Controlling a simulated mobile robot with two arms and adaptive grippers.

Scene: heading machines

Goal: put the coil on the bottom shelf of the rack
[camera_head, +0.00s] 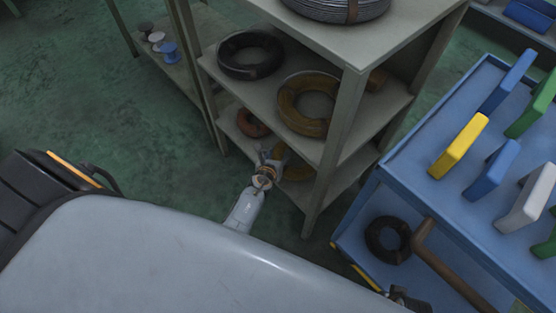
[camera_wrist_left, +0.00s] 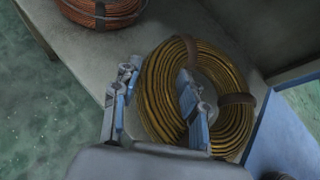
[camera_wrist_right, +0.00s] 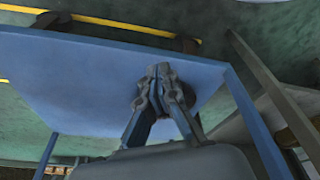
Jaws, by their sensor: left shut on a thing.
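The yellow coil (camera_wrist_left: 233,75), with dark bands, is at the rack's bottom shelf (camera_wrist_left: 75,65). It seems to lie on or just above the shelf; I cannot tell if it touches. My left gripper (camera_wrist_left: 160,95) is shut on its ring, one finger in the hole and one outside. My right gripper (camera_wrist_right: 161,75) is shut and empty, near the blue cart (camera_wrist_right: 110,75).
A copper coil (camera_head: 253,122) sits left on the bottom shelf. A black coil (camera_head: 250,55) and an amber coil (camera_head: 307,103) lie on the middle shelf. A rack post (camera_head: 330,160) stands right of my left gripper.

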